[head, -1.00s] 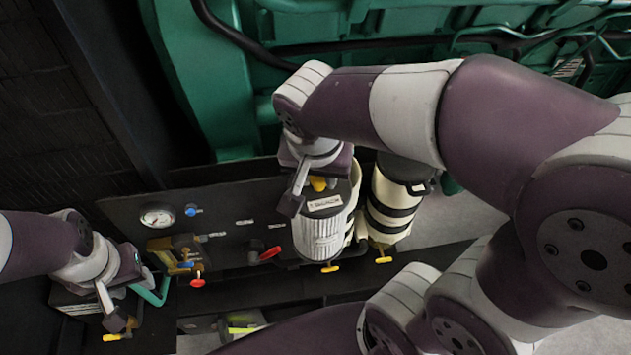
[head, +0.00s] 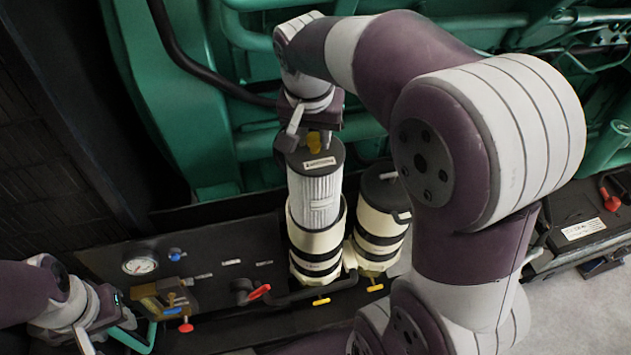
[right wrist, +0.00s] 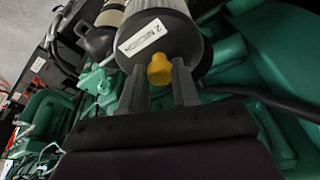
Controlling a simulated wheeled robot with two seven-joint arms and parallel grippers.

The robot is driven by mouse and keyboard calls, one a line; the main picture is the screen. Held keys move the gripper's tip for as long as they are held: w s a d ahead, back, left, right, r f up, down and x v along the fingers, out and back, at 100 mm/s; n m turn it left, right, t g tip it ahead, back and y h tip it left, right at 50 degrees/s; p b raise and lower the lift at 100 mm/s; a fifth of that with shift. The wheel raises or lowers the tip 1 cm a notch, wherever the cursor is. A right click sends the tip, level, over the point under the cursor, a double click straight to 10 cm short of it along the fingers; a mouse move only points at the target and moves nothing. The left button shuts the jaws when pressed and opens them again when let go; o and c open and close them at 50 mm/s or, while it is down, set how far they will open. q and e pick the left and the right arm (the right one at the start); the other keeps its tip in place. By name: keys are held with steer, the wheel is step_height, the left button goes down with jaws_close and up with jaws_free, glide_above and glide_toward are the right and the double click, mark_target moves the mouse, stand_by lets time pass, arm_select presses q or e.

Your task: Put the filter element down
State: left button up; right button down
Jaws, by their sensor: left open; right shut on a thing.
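The filter element (head: 320,198) is a white pleated cylinder with a black top cap, a label and a yellow knob. It stands upright, its lower end at the mouth of the left cream canister (head: 316,262). The rim seems to surround that end; how deep it sits I cannot tell. My right gripper (head: 307,143) is shut on the element's top at the yellow knob. In the right wrist view, the fingers (right wrist: 159,85) flank the knob beneath the labelled cap of the element (right wrist: 165,38). My left gripper (head: 88,343) is open at the lower left, partly cut off.
A second cream canister (head: 381,222) with a black lid stands just right. A dark panel carries a gauge (head: 140,265), a red-handled valve (head: 258,292) and yellow levers below the canisters. The green engine (head: 185,110) is behind. A black box (head: 580,228) sits at right.

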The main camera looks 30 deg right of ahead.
steer(key=w+d, duration=0.1)
steer(key=w, duration=0.1)
steer(key=w+d, duration=0.1)
steer(key=shift+w+d+r, duration=0.1)
steer(key=shift+w+d, duration=0.05)
steer(key=shift+w, duration=0.2)
step_height(320, 180, down, 3)
steer(key=shift+f+b, duration=0.15)
steer(key=shift+b, duration=1.1)
step_height(320, 180, down, 15)
steer(key=p, duration=0.2)
steer(key=shift+p, duration=0.3)
